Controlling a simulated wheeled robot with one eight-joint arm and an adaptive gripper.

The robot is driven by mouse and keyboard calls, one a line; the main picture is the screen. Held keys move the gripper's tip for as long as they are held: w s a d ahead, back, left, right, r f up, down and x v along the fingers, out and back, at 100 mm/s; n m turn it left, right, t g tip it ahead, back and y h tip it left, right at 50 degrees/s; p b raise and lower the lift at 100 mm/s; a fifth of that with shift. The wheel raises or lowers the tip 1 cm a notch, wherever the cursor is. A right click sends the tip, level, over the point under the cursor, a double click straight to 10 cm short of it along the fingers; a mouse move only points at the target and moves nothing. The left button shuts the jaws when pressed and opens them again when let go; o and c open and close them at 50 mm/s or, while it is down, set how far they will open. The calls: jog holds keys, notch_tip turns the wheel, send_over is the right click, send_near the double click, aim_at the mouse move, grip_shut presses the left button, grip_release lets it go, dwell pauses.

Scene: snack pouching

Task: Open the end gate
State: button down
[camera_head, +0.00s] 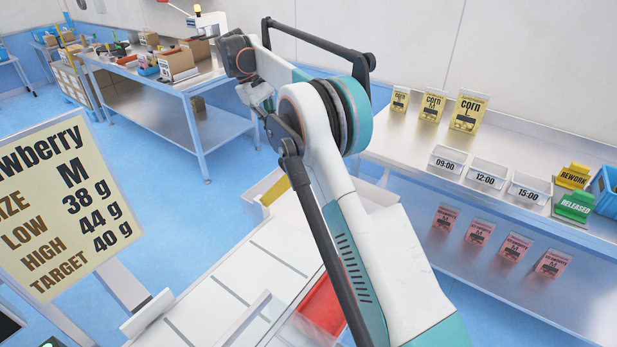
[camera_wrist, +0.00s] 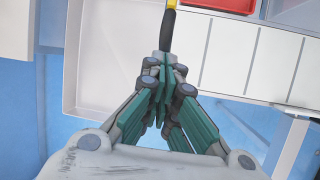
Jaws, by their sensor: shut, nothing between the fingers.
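The end gate (camera_head: 274,191) shows in the head view as a yellow strip at the far end of the pale, divided track, partly hidden by my arm. In the wrist view a black handle (camera_wrist: 167,32) with a yellow end at the top edge stands just beyond my fingertips; it seems to belong to the gate. My gripper (camera_wrist: 163,62) is shut and empty, its tips close to the handle's lower end. I cannot tell whether they touch. My arm hides the fingertips in the head view.
The divided white track (camera_head: 235,275) runs toward the front, with a red tray (camera_head: 322,305) beside it. A pale bin (camera_wrist: 108,75) lies at the track's end. A steel bench with labelled trays (camera_head: 487,174) stands right. Blue floor is clear between benches.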

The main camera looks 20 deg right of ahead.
jog(key=s+d+m+t+y+b, duration=0.3)
jog(key=s+d+m, duration=0.1)
jog(key=s+m, duration=0.4)
jog(key=s+d+f+m+t+y+b, duration=0.2)
jog(key=s+d+f+m+t+y, duration=0.25)
jog(key=m, duration=0.85)
jog(key=s+d+f+m+t+y+b, duration=0.1)
jog(key=s+d+f+m+t+y, duration=0.15)
jog(key=s+d+f+m, duration=0.7)
jog(key=w+a+m+t+b, duration=0.1)
jog(key=w+a+m+b, duration=0.2)
jog(key=w+a, duration=0.6)
jog(key=shift+w+a+f+m, duration=0.3)
jog(key=shift+w+a+m, duration=0.1)
jog(key=shift+w+m, duration=0.35)
jog(key=shift+w, duration=0.1)
